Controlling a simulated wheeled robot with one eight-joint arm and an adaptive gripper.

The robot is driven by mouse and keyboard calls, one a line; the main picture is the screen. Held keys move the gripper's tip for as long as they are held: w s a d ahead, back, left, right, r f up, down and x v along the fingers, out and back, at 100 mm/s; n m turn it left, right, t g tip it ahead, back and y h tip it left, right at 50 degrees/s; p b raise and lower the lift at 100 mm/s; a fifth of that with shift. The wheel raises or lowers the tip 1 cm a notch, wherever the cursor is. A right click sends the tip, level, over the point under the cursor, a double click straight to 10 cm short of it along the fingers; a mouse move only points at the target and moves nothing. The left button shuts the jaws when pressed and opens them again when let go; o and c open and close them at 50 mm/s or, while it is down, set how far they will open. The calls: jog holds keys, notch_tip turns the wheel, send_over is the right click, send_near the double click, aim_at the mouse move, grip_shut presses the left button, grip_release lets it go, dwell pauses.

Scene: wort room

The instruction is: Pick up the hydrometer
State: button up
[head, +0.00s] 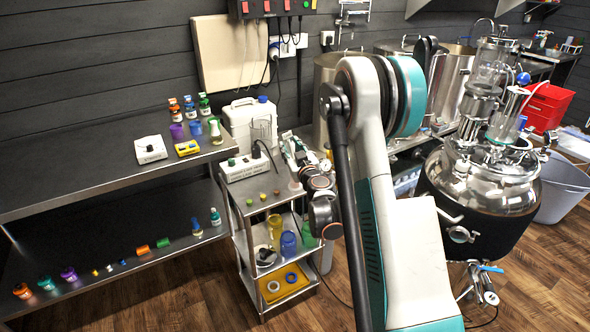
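I cannot pick out the hydrometer with certainty. My gripper (290,142) appears over the right back part of the cart top, right of that vessel. Its fingers are small and partly confused with what lies behind, so their opening does not show. My arm's large white and teal links cover the middle of the view and hide part of the cart's right side.
The cart (243,214) has lower shelves with jars and a yellow tray (283,283). A steel bench (75,185) on the left carries bottles and small devices. A white jerrycan (248,122) stands behind the cart. A steel kettle (480,185) stands right. Wooden floor (180,290) is clear in front.

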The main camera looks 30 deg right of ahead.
aim_at(290, 145)
jog(key=shift+w+d+f+b, duration=0.1)
jog(key=shift+w+d+b, duration=0.1)
jog(key=shift+w, duration=0.6)
jog(key=shift+w+d+b, duration=0.1)
jog(key=shift+w+d, duration=0.05)
jog(key=shift+w, duration=0.6)
jog(key=shift+c, duration=0.3)
grip_shut()
notch_tip(290, 145, up, 20)
jog(key=p, duration=0.6)
